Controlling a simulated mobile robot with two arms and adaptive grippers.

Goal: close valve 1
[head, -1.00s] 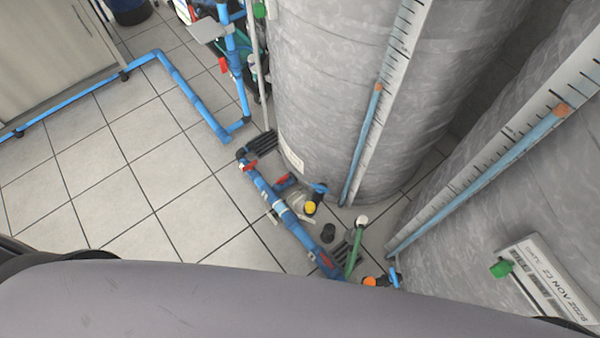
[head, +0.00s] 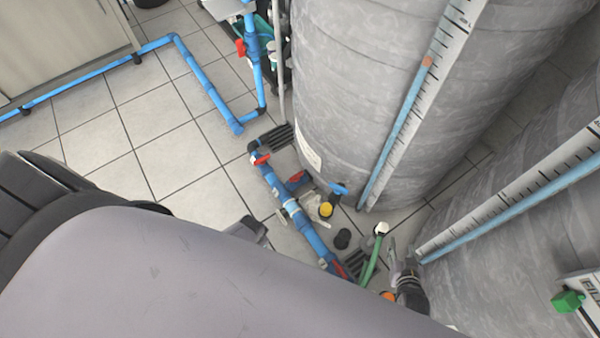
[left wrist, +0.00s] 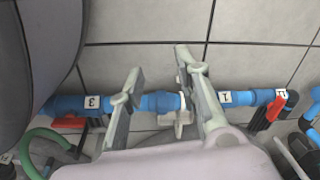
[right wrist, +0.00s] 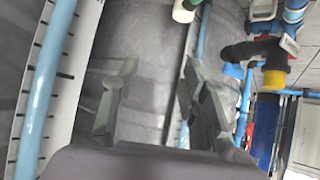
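Valve 1, on the blue pipe with a "1" label, has a red handle (left wrist: 275,108) at right in the left wrist view. A blue pipe section (left wrist: 160,103) runs between labels "1" and "3". Another red handle (left wrist: 68,122) sits near label "3". In the head view the blue pipe (head: 272,182) has several red handles; I cannot tell which is valve 1. My left gripper (left wrist: 160,66) is open and empty over the pipe, left of the valve 1 handle.
Two tall grey tanks (head: 370,90) with gauge strips stand at the right. A green hose (head: 371,262) and a yellow-capped fitting (head: 326,210) are near the pipe. Tiled floor (head: 170,160) is free to the left. A cabinet (head: 60,50) stands upper left.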

